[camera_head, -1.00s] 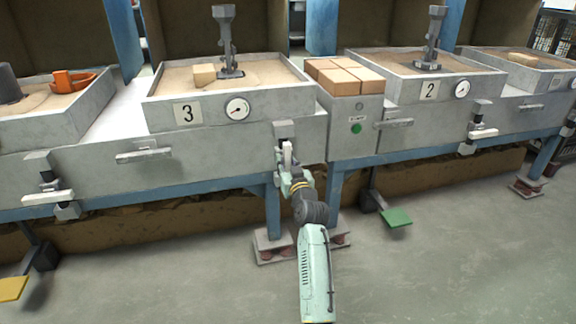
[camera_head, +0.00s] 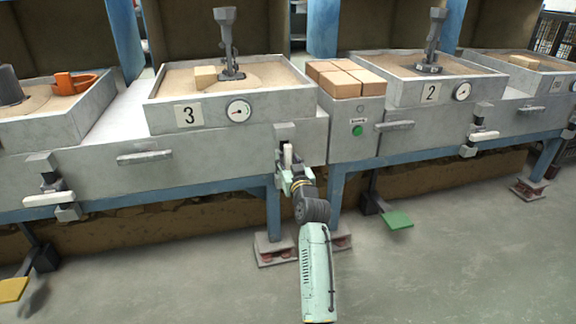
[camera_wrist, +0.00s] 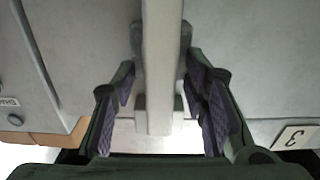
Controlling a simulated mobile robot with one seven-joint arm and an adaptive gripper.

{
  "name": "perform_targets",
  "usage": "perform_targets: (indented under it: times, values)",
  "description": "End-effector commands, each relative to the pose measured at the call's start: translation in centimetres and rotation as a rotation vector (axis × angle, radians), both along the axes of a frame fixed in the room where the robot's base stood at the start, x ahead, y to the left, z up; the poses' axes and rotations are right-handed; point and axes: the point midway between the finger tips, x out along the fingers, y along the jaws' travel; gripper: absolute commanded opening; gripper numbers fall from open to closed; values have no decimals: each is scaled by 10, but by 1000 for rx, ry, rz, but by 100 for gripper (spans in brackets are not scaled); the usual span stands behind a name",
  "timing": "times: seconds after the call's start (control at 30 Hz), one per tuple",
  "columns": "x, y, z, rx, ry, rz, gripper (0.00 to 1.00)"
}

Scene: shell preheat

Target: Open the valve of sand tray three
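Sand tray three (camera_head: 262,99) is a grey box of sand with a "3" plate (camera_head: 189,115) and a round dial (camera_head: 238,111) on its front. Its valve (camera_head: 284,131) sits on the grey bench front, below and right of the dial. The valve's pale lever (camera_head: 287,153) is partly hidden by my gripper (camera_head: 293,167). In the wrist view, the lever (camera_wrist: 162,65) runs down the middle between my gripper's two fingers (camera_wrist: 163,88). The fingers stand apart on either side of it, with no clear grip on it.
A box with a green button (camera_head: 357,130) and bricks (camera_head: 346,79) on top stands right of tray three. Tray two's valve has a sideways lever (camera_head: 482,135). Another sideways lever (camera_head: 48,198) is at left. A drawer handle (camera_head: 145,157) juts out.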

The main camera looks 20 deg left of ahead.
Motion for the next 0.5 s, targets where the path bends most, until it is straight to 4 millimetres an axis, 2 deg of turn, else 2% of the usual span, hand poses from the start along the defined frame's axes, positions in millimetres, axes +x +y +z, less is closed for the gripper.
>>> perform_targets:
  times: [0.1, 0.3, 0.5]
  values:
    - [0, 0, 26, 1, -5, 0, 40]
    - [0, 0, 64, 1, -4, 0, 40]
    - [0, 0, 83, 0, -1, 0, 40]
